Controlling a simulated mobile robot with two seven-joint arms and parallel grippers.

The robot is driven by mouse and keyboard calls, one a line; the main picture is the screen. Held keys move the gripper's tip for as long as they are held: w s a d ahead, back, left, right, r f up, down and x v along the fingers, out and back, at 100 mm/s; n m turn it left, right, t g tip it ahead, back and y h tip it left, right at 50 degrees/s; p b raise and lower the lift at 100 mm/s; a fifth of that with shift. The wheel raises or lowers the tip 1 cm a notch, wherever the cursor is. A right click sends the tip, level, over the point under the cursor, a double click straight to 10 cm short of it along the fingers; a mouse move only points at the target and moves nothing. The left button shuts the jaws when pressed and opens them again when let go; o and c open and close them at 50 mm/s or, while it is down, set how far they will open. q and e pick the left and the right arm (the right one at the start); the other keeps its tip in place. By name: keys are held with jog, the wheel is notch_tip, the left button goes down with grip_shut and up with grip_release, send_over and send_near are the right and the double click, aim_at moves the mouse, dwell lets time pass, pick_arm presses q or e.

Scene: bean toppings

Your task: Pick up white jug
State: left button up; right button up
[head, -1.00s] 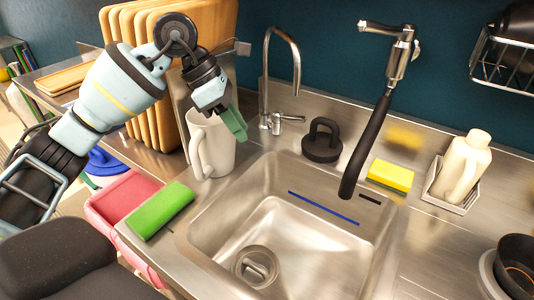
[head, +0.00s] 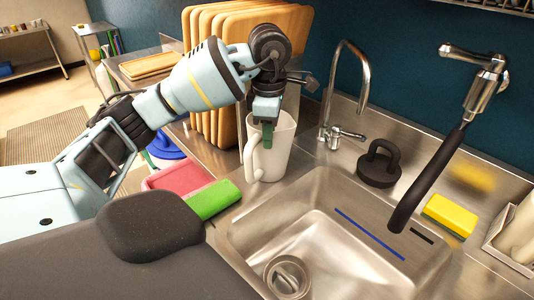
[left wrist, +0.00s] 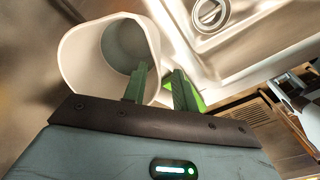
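The white jug (head: 283,155) stands upright on the steel counter at the left edge of the sink, its handle on the left side in the head view. My left gripper (head: 267,136) is at its rim, pointing down, with one green finger visible. In the left wrist view the jug's open mouth (left wrist: 82,62) faces the camera. The left gripper's two green fingers (left wrist: 161,78) are apart there, one over the mouth and one outside the wall, with the wall between them. Contact with the wall cannot be made out. My right gripper is out of view.
The sink (head: 330,225) lies right of the jug. Wooden cutting boards (head: 215,85) stand close behind it, and a tap (head: 362,75) rises at back right. A green sponge (head: 213,199) and red tray (head: 180,176) are at front left. A black-handled object (head: 379,165) stands behind the sink.

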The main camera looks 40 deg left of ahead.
aim_at(268, 161)
pick_arm(q)
jog(key=shift+w+a+f, duration=0.1)
jog(key=shift+a+f, duration=0.05)
jog(key=shift+f, duration=1.15)
jog(key=shift+w+a+f, duration=0.1)
jog(key=shift+f, duration=1.15)
jog(key=shift+c, duration=0.3)
grip_shut()
